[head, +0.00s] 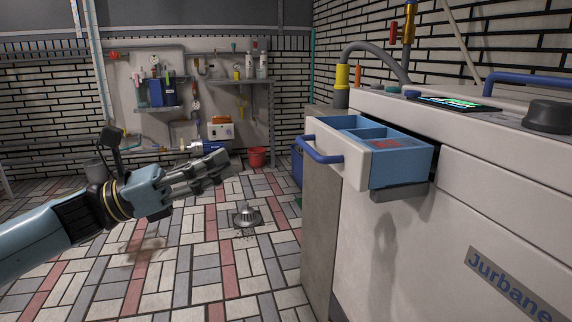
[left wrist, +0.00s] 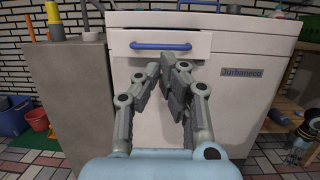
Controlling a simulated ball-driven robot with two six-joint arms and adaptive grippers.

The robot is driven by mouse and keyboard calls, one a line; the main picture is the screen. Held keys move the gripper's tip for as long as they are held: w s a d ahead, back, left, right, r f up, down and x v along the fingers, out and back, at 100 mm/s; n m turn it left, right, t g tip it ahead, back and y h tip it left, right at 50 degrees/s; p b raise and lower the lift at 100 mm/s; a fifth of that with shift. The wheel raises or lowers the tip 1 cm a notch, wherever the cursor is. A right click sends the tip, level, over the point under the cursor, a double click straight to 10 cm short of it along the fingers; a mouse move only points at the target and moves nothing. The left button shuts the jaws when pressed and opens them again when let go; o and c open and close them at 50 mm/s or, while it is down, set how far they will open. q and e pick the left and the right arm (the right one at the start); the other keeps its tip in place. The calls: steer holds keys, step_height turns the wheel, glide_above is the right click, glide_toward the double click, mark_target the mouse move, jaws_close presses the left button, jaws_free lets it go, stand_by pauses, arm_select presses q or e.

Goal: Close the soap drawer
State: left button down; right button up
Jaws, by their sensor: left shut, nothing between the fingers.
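The soap drawer (head: 397,166) is pulled out of the white machine (head: 450,240) at the right of the head view. It has blue compartments inside, a white front and a blue bar handle (head: 318,152). In the left wrist view the drawer front (left wrist: 190,44) and its handle (left wrist: 160,46) face the camera. My left gripper (head: 222,163) is shut and empty, in the air to the left of the drawer and apart from the handle. In the left wrist view its fingertips (left wrist: 169,62) appear just below the handle.
A grey block (head: 322,215) stands beside the machine. The machine top carries a display (head: 455,103), a dark knob (head: 548,115) and a blue rail (head: 525,82). A floor drain (head: 246,216) and a red bucket (head: 257,157) are on the tiled floor, which is largely clear.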

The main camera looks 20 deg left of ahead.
arm_select(q)
steer(key=w+d+b, duration=0.2)
steer(key=w+d, duration=0.4)
steer(key=d, duration=0.4)
steer(key=shift+w+r+g, duration=0.15)
steer(key=shift+r+g, duration=0.15)
steer(key=shift+g, duration=0.1)
arm_select(e)
steer(key=shift+t, duration=0.3)
steer(key=w+r, duration=0.1)
steer(key=a+r, duration=0.1)
steer(key=r, duration=0.1)
steer(key=w+r, duration=0.1)
steer(key=shift+w+a+r, duration=0.2)
steer(key=shift+w+r, duration=0.1)
